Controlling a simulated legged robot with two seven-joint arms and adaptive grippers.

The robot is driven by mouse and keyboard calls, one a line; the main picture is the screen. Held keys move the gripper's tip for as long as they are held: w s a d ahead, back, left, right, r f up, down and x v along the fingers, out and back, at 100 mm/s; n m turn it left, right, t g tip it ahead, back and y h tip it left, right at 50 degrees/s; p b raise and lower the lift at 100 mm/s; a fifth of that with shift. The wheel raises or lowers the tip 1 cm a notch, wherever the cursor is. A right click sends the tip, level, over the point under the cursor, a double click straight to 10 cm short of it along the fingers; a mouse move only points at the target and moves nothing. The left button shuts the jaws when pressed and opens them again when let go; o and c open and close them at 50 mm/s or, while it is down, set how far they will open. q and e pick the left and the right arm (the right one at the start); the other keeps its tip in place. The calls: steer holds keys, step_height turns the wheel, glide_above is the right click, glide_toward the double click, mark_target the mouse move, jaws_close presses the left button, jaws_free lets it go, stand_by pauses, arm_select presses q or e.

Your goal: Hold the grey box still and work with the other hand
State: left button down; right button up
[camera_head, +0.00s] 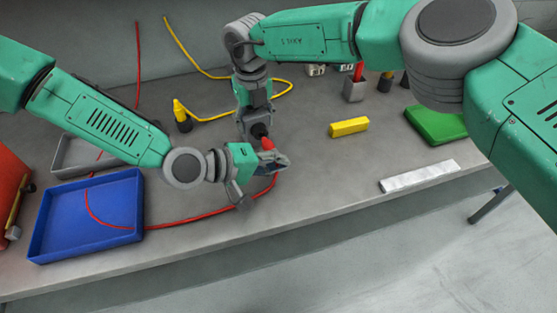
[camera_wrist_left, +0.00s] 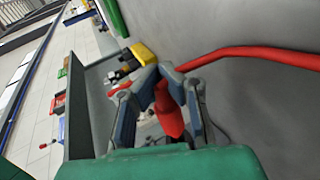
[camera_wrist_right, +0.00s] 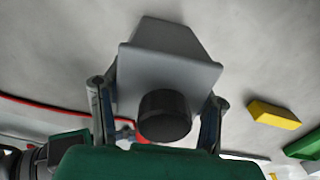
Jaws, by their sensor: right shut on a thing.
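The grey box (camera_wrist_right: 165,70) fills the middle of the right wrist view, with a round black part (camera_wrist_right: 164,115) on its near side. My right gripper (camera_wrist_right: 156,108) is shut on it, one finger on each side. In the head view the right arm reaches down from the top, and its gripper (camera_head: 258,130) is largely hidden. My left gripper (camera_head: 262,177) is just below it. In the left wrist view a red plug (camera_wrist_left: 168,112) lies between the left fingers (camera_wrist_left: 161,82); whether they pinch it is unclear. A red cable (camera_wrist_left: 250,55) runs off to the right there.
A blue tray (camera_head: 127,178) and a grey tray (camera_head: 62,155) stand at left. A yellow plug (camera_head: 179,109) with a yellow cable stands behind.

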arm_select(q)
steer(key=shift+w+a, duration=0.25)
steer(key=shift+w, duration=0.3)
stand_by(0.4)
steer(key=shift+w+a, duration=0.15)
steer(key=shift+w, duration=0.15)
steer(key=shift+w+a, duration=0.15)
steer(key=shift+w, duration=0.15)
stand_by(1.0)
steer(key=c, duration=1.6)
jaws_free()
steer(key=shift+c, duration=0.2)
steer(key=shift+a, duration=0.1)
steer(key=v, duration=1.2)
